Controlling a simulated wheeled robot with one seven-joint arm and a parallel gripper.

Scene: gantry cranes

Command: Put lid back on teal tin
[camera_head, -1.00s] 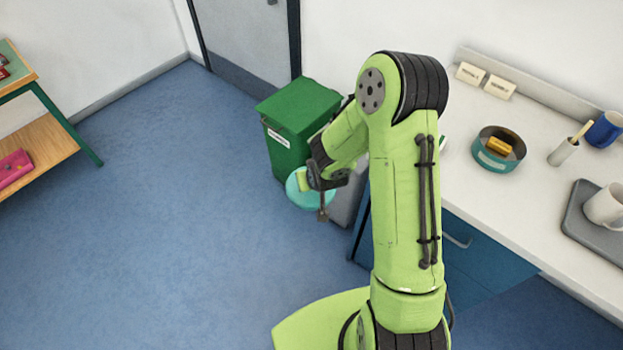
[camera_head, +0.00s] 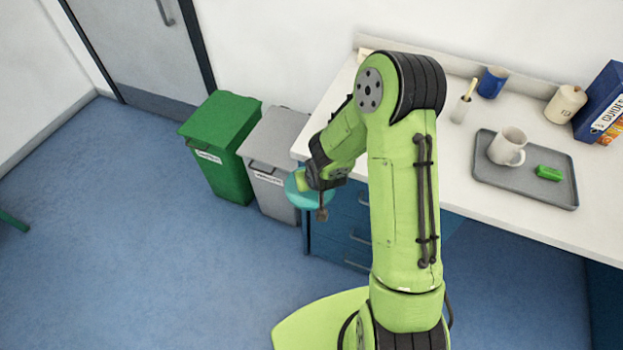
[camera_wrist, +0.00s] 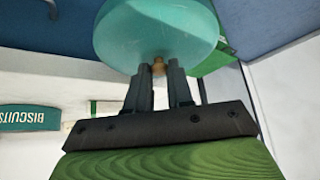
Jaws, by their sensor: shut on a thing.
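My gripper (camera_head: 314,180) is shut on the knob of the round teal lid (camera_head: 297,197), which it holds in the air beside the counter's left end. In the wrist view, the two fingertips (camera_wrist: 159,72) close on a small brown knob (camera_wrist: 158,65), and the lid (camera_wrist: 155,30) fills the top middle. The teal tin shows in the wrist view at the left as a teal band lettered BISCUITS (camera_wrist: 30,117), apart from the lid. In the head view the tin is hidden behind my arm.
A green bin (camera_head: 222,148) and grey bin (camera_head: 272,165) stand left of the counter.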

